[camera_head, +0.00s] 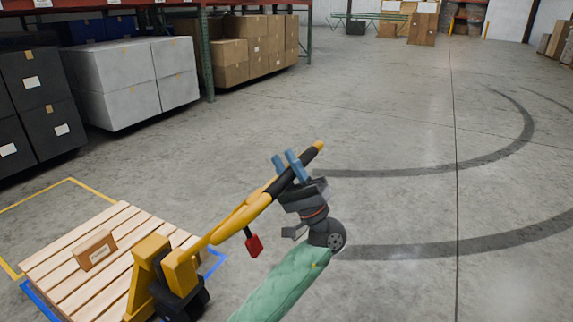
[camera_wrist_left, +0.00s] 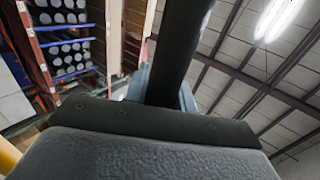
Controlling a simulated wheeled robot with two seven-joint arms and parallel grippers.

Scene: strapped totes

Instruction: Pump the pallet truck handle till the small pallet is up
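The yellow pallet truck (camera_head: 181,271) stands at the lower left. Its yellow handle (camera_head: 240,216) slants up to the right and ends in a black grip with a yellow tip. My left gripper (camera_head: 287,162) is at the black grip, with its blue fingers on either side of it. In the left wrist view the dark bar of the handle (camera_wrist_left: 178,50) runs between the blue fingers, which appear closed on it. The small wooden pallet (camera_head: 62,257) lies at the truck's forks, with a small brown box (camera_head: 95,250) on it. The gap under the pallet cannot be judged. My right gripper is out of view.
Yellow and blue floor lines (camera_head: 34,198) edge the pallet. Black totes (camera_head: 40,105), white totes (camera_head: 132,80) and brown cartons (camera_head: 250,50) stand at a rack (camera_head: 207,60) on the left. A red tag or lever (camera_head: 253,244) hangs below the handle. The floor to the right is clear.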

